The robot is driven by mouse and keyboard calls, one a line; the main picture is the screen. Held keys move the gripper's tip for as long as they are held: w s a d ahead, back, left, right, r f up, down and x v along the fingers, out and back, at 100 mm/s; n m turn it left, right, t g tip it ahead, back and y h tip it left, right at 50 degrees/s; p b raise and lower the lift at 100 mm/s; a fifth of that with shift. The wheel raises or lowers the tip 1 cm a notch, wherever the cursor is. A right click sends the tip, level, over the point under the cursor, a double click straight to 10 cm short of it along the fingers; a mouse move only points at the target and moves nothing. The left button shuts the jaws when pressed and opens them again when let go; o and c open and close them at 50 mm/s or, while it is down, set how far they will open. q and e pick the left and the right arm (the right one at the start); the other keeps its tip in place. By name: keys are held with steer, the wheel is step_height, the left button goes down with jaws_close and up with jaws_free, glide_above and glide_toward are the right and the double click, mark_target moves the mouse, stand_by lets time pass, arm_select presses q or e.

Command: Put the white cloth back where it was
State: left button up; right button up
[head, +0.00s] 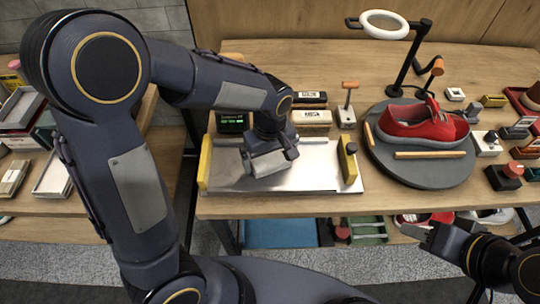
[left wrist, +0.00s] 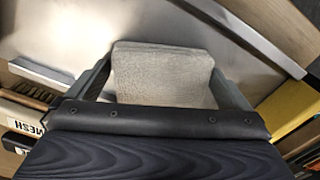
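The white cloth (left wrist: 165,75), a folded pale block, sits between the two fingers of my left gripper (left wrist: 163,84) in the left wrist view, and both fingers appear to touch its sides. In the head view my left gripper (head: 270,160) points down over the metal tray (head: 312,178), with the cloth (head: 267,164) partly hidden by the fingers. Whether the cloth touches the tray is hard to tell. My right gripper (head: 432,238) is low at the right, in front of the table's front edge, and away from the cloth; its finger opening is unclear.
The red sneaker (head: 425,128) stands on a dark round turntable (head: 420,174) under a ring lamp (head: 384,24). Brushes (head: 312,117) lie behind the tray. A yellow-edged block (head: 348,160) is at the tray's right. Several small items crowd the table's right side.

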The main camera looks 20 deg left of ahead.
mark_target(270, 157)
arm_select(q)
step_height(270, 157, up, 12)
steer(key=p, duration=0.1)
steer(key=s+a+m+t+h, duration=0.2)
steer(key=s+a+m+t, duration=0.1)
steer(key=s, duration=0.5)
steer(key=s+a+m+t+h, duration=0.1)
steer(key=s+a+m+t, duration=0.1)
steer(key=s+a, duration=0.4)
steer(key=shift+s+a+f+m+t+h, duration=0.15)
steer(key=shift+s+m+t+h, duration=0.3)
steer(key=shift+s, duration=0.6)
